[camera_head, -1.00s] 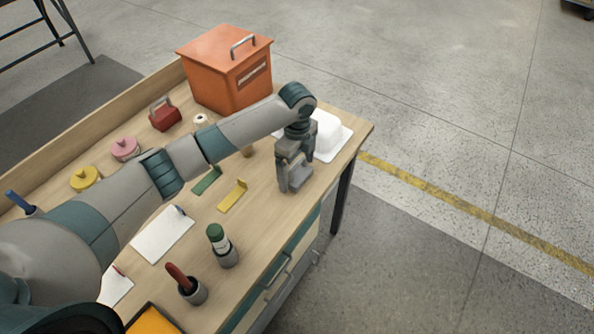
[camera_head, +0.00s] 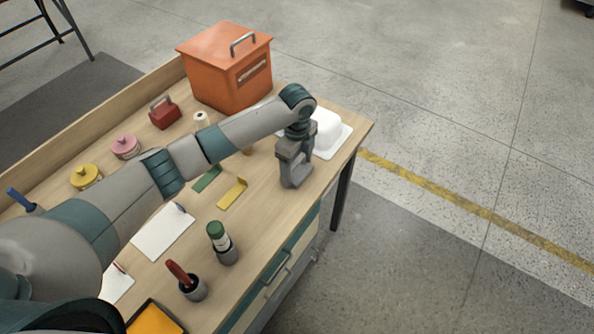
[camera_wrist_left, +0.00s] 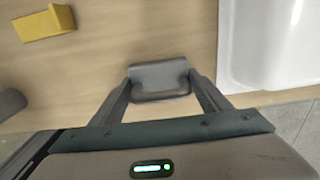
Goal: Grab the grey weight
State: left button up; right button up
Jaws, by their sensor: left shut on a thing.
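The grey weight (camera_head: 297,178) is at the near right part of the wooden workbench, below my left gripper (camera_head: 294,160). In the left wrist view the weight (camera_wrist_left: 160,75) is a rounded grey block between the two fingertips of the gripper (camera_wrist_left: 160,92). The fingers touch it on both sides, so the gripper is shut on it. The weight looks upright and at or very near the bench top; I cannot tell if it is lifted. The fingers hide part of it. My right gripper is not in view.
A white dish (camera_head: 329,130) is close behind the weight. A yellow bracket (camera_head: 232,194) and a green bracket (camera_head: 207,180) lie to its left. An orange box (camera_head: 225,70) stands at the back. The bench's right edge is near the gripper.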

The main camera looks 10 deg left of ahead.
aim_at(297, 159)
pick_arm(q)
jog(key=shift+w+r, duration=0.1)
jog(key=shift+r, duration=0.15)
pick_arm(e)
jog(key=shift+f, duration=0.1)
